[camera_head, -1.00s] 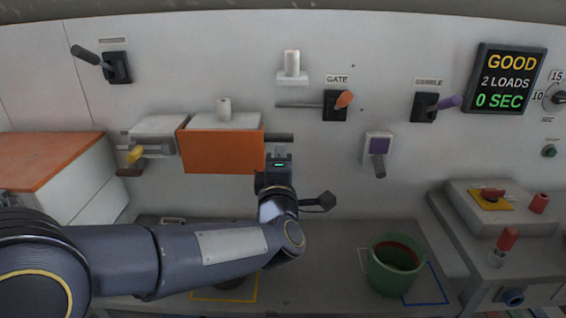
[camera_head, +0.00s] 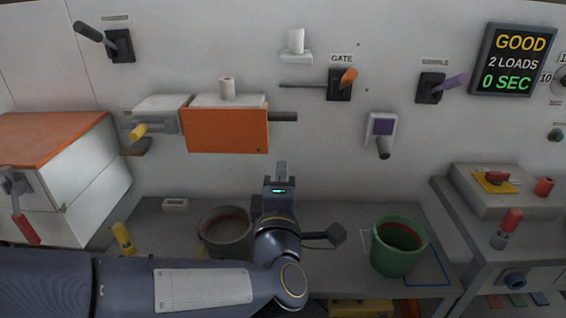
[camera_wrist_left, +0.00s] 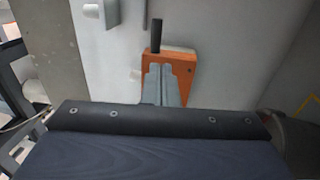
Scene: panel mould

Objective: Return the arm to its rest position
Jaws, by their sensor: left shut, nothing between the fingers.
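My left arm comes in from the left across the bottom of the head view. My left gripper (camera_head: 281,172) points at the wall panel below the orange-fronted mould (camera_head: 228,130), apart from it. Its fingers are together with nothing between them. In the left wrist view the closed fingers (camera_wrist_left: 161,85) show against the orange block (camera_wrist_left: 180,70), which has a dark rod (camera_wrist_left: 157,36) sticking out. My right gripper is not in view.
A grey bucket (camera_head: 226,238) stands left of my left wrist on the grey bench, partly hidden. A green bucket (camera_head: 398,248) stands to the right. Wall levers include one labelled GATE (camera_head: 341,84). The display (camera_head: 513,60) reads GOOD, 2 LOADS, 0 SEC.

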